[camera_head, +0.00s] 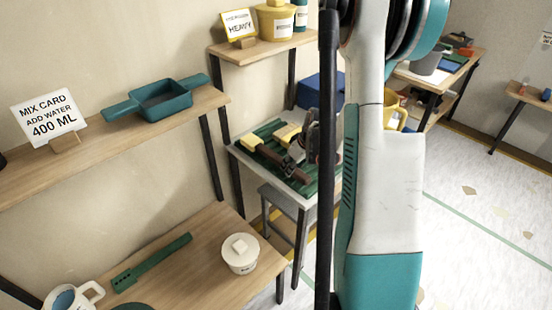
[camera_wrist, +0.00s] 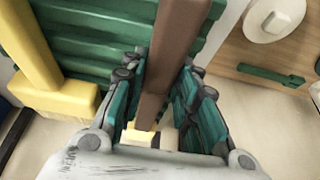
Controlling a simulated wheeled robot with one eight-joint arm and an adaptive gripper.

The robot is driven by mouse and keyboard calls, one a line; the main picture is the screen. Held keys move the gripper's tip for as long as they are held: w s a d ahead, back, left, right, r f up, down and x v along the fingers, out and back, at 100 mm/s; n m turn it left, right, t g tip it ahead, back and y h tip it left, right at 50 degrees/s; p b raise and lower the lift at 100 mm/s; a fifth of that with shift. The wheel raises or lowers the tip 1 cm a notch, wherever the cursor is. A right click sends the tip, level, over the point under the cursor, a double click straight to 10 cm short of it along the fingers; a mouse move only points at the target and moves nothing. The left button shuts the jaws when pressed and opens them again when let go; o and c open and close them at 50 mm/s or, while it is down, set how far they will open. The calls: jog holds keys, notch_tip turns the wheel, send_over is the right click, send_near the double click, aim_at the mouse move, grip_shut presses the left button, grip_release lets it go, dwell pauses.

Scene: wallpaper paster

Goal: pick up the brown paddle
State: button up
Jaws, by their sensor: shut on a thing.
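The brown paddle (camera_wrist: 181,38) runs from the top of the wrist view down between the fingers of my gripper (camera_wrist: 160,76). My gripper is shut on it, with teal and grey finger pads on both sides. I cannot tell whether the paddle touches the tray. My arm hides part of the tray's right side.
A yellow-headed tool (camera_wrist: 58,97) lies close by on the tray. A lower wooden table (camera_head: 205,282) holds a white lidded pot (camera_head: 240,253) and a green strip (camera_head: 151,262). A teal pan (camera_head: 163,99) sits on the wall shelf. A blue box (camera_head: 320,90) stands behind the tray.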

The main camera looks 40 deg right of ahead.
jog(key=shift+r+p, duration=0.5)
jog(key=shift+p, duration=0.05)
notch_tip(320, 180, up, 19)
jog(key=p, duration=0.7)
jog(key=shift+r, duration=0.2)
